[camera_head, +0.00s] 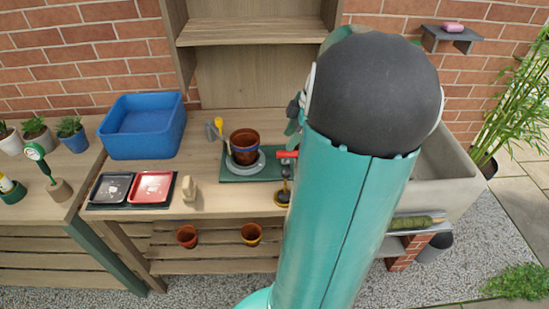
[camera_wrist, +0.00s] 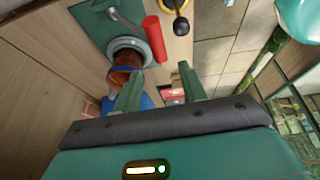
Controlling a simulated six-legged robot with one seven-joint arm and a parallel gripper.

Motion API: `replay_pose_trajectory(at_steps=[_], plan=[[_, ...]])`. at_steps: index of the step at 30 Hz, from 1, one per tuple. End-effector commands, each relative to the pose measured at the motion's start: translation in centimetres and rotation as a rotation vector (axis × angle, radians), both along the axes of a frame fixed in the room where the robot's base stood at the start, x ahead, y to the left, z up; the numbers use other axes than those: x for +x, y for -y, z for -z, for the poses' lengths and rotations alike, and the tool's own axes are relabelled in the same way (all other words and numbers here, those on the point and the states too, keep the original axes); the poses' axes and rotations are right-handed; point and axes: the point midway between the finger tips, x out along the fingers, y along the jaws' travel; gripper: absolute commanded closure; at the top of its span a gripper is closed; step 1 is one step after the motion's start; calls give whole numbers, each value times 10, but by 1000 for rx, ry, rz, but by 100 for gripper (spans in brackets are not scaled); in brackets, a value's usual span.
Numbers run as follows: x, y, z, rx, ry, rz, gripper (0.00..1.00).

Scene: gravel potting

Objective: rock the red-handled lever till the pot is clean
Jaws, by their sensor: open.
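A terracotta pot (camera_head: 244,142) with a dark band on its body stands on a grey round plate (camera_head: 259,166) on a green base (camera_head: 232,178). The red lever handle (camera_head: 287,154) sticks out at the right of the pot, partly behind my arm. In the wrist view the red handle (camera_wrist: 155,38) lies ahead of my fingers, beside the pot (camera_wrist: 122,60) and the grey plate (camera_wrist: 146,48). My arm mostly hides the gripper in the head view.
A blue bin (camera_head: 142,127), a black tray (camera_head: 112,188) and a red tray (camera_head: 152,187) lie left of the base. A yellow-handled tool (camera_head: 219,126) stands near the pot. Small pots (camera_head: 187,236) sit on the lower shelf. A grey trough (camera_head: 447,165) is at the right.

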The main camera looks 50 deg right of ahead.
Motion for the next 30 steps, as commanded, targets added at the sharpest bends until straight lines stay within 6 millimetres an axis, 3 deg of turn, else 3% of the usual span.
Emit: replay_pose_trajectory(at_steps=[6,13,18,26,30], plan=[[14,-11,42,6,-2,-1,59],[28,-21,78,5,-1,-3,59],[33,-24,90,2,-1,-2,59],[35,-25,92,1,0,-3,59],[34,-25,91,1,0,-3,82]])
